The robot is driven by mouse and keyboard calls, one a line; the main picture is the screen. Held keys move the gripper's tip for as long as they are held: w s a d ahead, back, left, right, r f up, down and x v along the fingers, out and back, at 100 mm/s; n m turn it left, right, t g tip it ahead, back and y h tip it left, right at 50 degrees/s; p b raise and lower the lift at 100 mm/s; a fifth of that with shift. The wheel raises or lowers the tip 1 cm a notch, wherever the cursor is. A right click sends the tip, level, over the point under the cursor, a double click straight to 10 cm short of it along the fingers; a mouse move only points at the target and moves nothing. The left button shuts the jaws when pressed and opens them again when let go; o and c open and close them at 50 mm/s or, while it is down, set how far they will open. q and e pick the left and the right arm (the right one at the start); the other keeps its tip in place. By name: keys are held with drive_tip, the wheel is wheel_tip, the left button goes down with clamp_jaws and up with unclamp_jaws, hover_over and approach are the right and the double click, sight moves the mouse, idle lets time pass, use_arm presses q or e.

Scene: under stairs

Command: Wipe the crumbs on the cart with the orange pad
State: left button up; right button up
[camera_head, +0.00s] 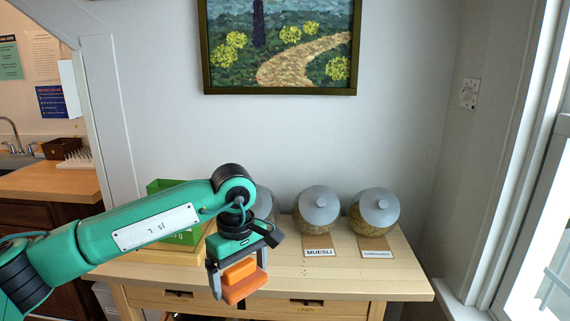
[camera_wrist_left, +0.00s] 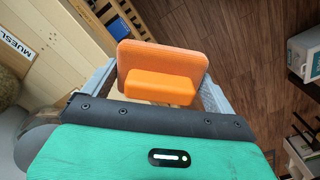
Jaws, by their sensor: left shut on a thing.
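The orange pad (camera_head: 246,289) has a block-shaped grip on its back. My left gripper (camera_head: 238,276) is shut on that grip, with a finger on each side, and holds the pad at the cart's front edge. The pad also shows in the left wrist view (camera_wrist_left: 165,55), with floor beyond it. The cart (camera_head: 400,282) is a light wooden unit with drawers below its top. A few tiny dark specks, perhaps crumbs, show on the top (camera_head: 305,268) right of the gripper. My arm hides part of the top. My right gripper is not in view.
Glass jars with grey lids stand along the back, with muesli (camera_head: 317,220) in the middle and another (camera_head: 374,222) at right; labels lie before them. A green box (camera_head: 165,186) stands behind my arm. The front right of the top is clear.

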use_arm(q)
drive_tip(key=s+a+f+m+p, duration=0.4)
drive_tip(key=s+a+m+p, duration=0.3)
drive_tip(key=a, duration=0.5)
drive_tip(key=shift+s+a+f+m, duration=0.15)
drive_tip(key=shift+s+m, duration=0.2)
drive_tip(key=shift+m, duration=0.55)
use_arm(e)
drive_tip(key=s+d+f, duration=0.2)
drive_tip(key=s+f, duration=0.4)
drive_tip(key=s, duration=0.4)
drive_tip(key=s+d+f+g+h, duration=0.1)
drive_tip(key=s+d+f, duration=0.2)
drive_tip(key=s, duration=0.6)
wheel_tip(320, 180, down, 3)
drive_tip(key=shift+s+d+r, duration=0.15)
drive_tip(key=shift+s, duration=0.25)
